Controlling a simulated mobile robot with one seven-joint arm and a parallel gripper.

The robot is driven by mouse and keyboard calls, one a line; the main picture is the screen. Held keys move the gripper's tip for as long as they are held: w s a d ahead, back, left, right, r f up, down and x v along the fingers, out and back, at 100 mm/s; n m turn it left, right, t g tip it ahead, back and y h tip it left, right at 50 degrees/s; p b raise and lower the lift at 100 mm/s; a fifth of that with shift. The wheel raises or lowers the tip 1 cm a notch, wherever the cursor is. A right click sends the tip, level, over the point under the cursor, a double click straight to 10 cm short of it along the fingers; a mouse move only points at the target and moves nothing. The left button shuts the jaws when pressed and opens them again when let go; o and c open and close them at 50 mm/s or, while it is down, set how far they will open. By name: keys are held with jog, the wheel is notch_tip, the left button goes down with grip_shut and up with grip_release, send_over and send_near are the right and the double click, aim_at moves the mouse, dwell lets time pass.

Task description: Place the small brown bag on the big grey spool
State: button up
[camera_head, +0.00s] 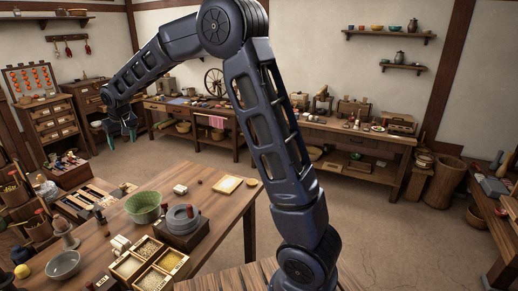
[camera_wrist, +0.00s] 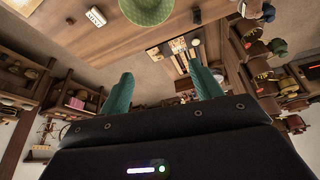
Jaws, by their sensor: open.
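My gripper (camera_head: 123,125) is at the upper left in the head view, raised in the air beyond the near table, with teal fingers. In the wrist view my gripper (camera_wrist: 163,88) has its two fingers well apart and nothing between them. I cannot pick out a small brown bag for certain in either view. Several spool-like things (camera_wrist: 282,47) sit at the right of the wrist view, tilted by the camera's angle. I cannot tell which, if any, is the big grey spool.
The near wooden table (camera_head: 222,208) holds a green bowl (camera_head: 143,207), a grey stone quern (camera_head: 181,219), a grey bowl (camera_head: 63,264) and divided grain boxes (camera_head: 149,280). A crowded bench (camera_head: 340,132) lines the back wall. Open floor (camera_head: 385,225) lies at the right.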

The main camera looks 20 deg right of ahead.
jog(key=s+d+r+m, duration=0.1)
jog(key=s+d+r, duration=0.2)
jog(key=d, duration=0.7)
jog(key=s+d+r+m+h, duration=0.1)
jog(key=s+d+r, duration=0.2)
jog(key=d, duration=0.6)
jog(key=s+d+r+m, duration=0.1)
jog(key=s+d+r, duration=0.3)
jog(key=d, duration=0.6)
jog(key=s+d+f+m, duration=0.1)
jog(key=s+d+f, duration=0.1)
jog(key=s+d, duration=0.7)
jog(key=s+d+f+m+h, duration=0.1)
jog(key=s+d+f+m, duration=0.1)
jog(key=s+d, duration=0.8)
jog(key=s+f, duration=0.1)
jog(key=s, duration=0.3)
jog(key=shift+s+f+t, duration=0.15)
jog(key=shift+s+t, duration=0.15)
jog(key=shift+s, duration=0.05)
